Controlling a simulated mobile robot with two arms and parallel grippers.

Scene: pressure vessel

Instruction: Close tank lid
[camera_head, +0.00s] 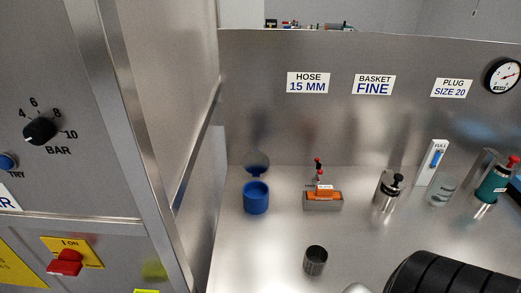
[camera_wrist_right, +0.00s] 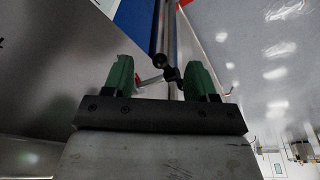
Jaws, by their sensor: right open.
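In the right wrist view my right gripper (camera_wrist_right: 160,72) is open, its two green fingers spread apart. A dark metal bar with a small round black knob (camera_wrist_right: 161,60) shows between and beyond the fingers; I cannot tell whether it belongs to the tank lid or whether a finger touches it. No tank lid can be clearly made out in either view.
A steel cabinet with a BAR dial (camera_head: 40,131) and red switch (camera_head: 65,262) stands left. A glass jar (camera_head: 441,192) stands right.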

